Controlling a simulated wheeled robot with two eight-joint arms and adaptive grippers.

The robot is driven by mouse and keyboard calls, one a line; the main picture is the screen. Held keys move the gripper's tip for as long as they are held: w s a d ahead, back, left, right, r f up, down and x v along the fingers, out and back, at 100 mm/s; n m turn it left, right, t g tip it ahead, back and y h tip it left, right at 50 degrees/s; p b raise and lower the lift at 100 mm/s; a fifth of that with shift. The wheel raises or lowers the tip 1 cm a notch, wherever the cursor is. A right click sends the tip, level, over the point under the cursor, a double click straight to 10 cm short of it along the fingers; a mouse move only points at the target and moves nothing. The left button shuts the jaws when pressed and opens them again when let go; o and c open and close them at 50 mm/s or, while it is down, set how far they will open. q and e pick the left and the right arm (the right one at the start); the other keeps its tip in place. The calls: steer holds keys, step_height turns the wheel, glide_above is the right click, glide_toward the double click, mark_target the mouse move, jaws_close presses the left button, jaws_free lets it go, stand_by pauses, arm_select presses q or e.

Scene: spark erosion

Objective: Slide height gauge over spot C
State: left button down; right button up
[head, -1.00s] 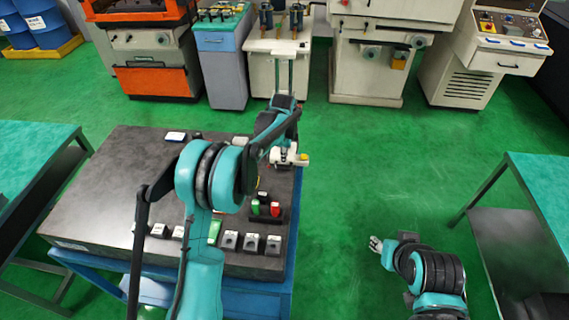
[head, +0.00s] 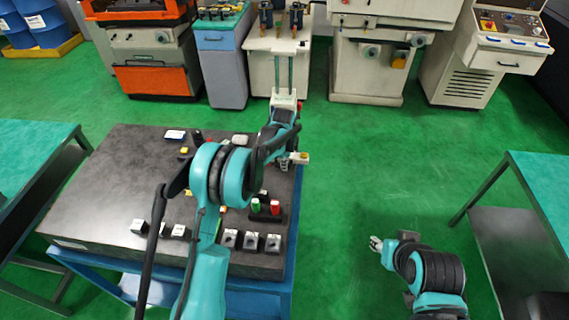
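A pale piece (head: 300,157), which looks like part of the height gauge, is at the right edge of the dark granite plate (head: 95,185). Twin grey posts rise behind my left arm, above that piece. My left gripper (head: 287,160) is beside the pale piece, mostly covered by my own forearm. I cannot tell whether its fingers are shut on it. Spot C cannot be made out; my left arm covers part of the plate. My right gripper (head: 376,243) is over the green floor, away from the plate, with nothing visible in it.
Several small metal blocks (head: 252,241) line the plate's front edge. A dark holder with green and red pieces (head: 266,208) stands just behind them. Small items lie at the plate's back. Teal benches (head: 540,190) stand at either side, machines at the back. The plate's left part is clear.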

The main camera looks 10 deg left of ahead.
arm_select(q)
steer(key=a, duration=0.4)
steer(key=a+b, duration=0.1)
steer(key=a, duration=0.2)
steer(key=shift+s+a, duration=0.2)
steer(key=shift+a, duration=0.35)
steer(key=shift+d+r, duration=0.1)
steer(key=c, duration=1.9)
jaws_free()
steer(key=shift+a, duration=0.2)
steer(key=shift+s+d+r, duration=0.1)
steer(key=shift+d+r, duration=0.05)
steer(key=shift+r, duration=0.35)
steer(key=r, duration=0.3)
steer(key=s+r, duration=0.1)
steer(key=r, duration=0.3)
steer(key=s+r, duration=0.1)
steer(key=r, duration=0.2)
steer(key=shift+r, duration=0.35)
steer(key=shift+w, duration=0.1)
